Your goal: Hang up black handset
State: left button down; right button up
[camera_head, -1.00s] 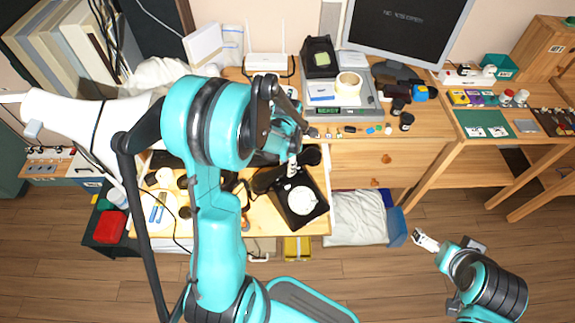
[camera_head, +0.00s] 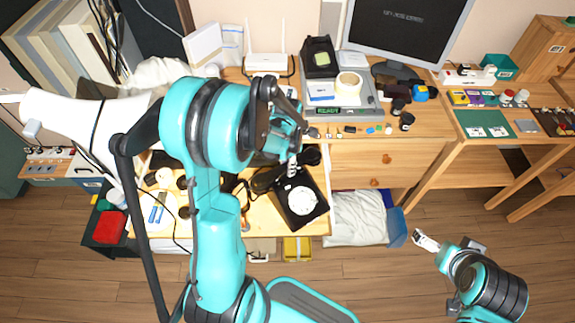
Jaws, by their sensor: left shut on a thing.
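A black dial phone (camera_head: 291,216) with a white dial sits in the open wooden drawer. The black handset (camera_head: 265,181) lies across the phone's upper end, with its other end near the drawer's right side. My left gripper (camera_head: 292,168) reaches down from above and is shut on the middle of the handset. My arm and fingers hide part of it, so I cannot tell whether it touches the cradle. My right gripper (camera_head: 424,240) is away at the lower right above the floor. It is too small to tell whether it is open.
Other items, including a blue-and-white piece (camera_head: 157,208), lie at the drawer's left. The desk above holds a scale (camera_head: 357,113) with a tape roll, a monitor (camera_head: 408,28) and small parts. A white bag (camera_head: 357,218) is right of the drawer. The floor at right is clear.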

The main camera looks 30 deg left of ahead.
pick_arm(q)
jog(key=shift+f+b, duration=0.9)
jog(key=shift+f, duration=0.2)
jog(key=shift+r, duration=0.1)
jog(key=c, duration=1.1)
grip_release()
jog(key=shift+c, duration=0.2)
notch_tip(320, 180, up, 12)
